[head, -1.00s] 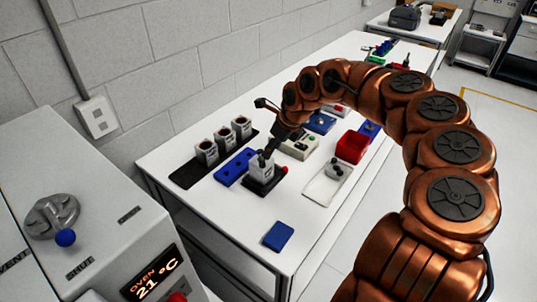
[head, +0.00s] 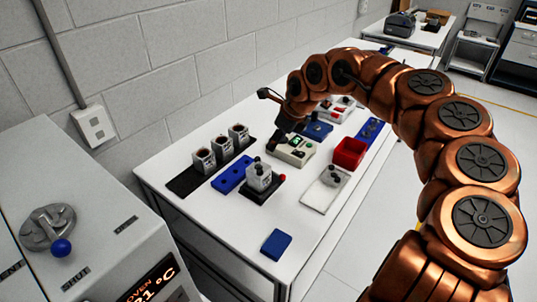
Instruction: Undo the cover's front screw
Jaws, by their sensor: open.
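The servo unit (head: 259,178) is a small white block with dark knobs on top, standing on a black base (head: 256,197) with a red part at its right. The cover and its front screw are too small to make out separately. My gripper (head: 276,146) is beyond the unit, up and to the right of it, apart from it, by the left end of a beige device with a green display (head: 293,150). The gripper is open; its fingertips are small and dark, and whether they touch the device cannot be told.
A white tray (head: 318,197) with small grey parts and a red bin (head: 350,152) are to the right. A blue pad (head: 276,245) lies in front; the oven is at left.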

